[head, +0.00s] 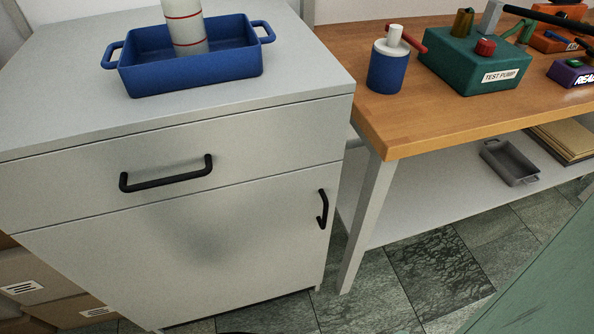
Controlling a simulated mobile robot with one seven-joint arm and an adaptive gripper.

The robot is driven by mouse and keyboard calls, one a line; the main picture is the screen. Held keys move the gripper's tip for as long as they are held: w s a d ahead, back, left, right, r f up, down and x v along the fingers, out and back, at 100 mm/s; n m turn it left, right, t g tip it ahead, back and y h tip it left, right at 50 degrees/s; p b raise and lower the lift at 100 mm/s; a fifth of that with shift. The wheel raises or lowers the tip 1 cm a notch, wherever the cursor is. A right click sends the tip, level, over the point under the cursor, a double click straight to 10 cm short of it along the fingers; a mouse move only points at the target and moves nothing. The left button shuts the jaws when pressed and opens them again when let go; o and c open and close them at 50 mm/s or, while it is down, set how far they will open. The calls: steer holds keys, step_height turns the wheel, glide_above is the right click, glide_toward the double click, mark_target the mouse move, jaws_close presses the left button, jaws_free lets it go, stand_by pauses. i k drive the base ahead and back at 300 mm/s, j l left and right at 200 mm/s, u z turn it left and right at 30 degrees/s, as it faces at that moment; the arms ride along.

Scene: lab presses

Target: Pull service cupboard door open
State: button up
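The service cupboard (70,202) is a light grey cabinet at the left of the head view. Its door (240,245) is the lower front panel and sits flush and closed. A black vertical handle (322,209) is on the door's right side, near its top corner. Above it is a closed drawer (265,145) with a long black handle (166,174). My gripper is not in view.
A blue tray (190,77) holding a white cylinder with red bands (185,28) stands on the cupboard. A wooden bench (420,132) to the right carries a green test pump (475,60) and a blue canister (387,70). Cardboard boxes (45,285) are at lower left. Tiled floor (440,265) shows right of the cupboard.

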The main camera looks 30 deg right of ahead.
mark_target(162, 264)
steer(key=k+j, duration=1.05)
steer(key=i+l, duration=0.3)
steer(key=i, duration=0.15)
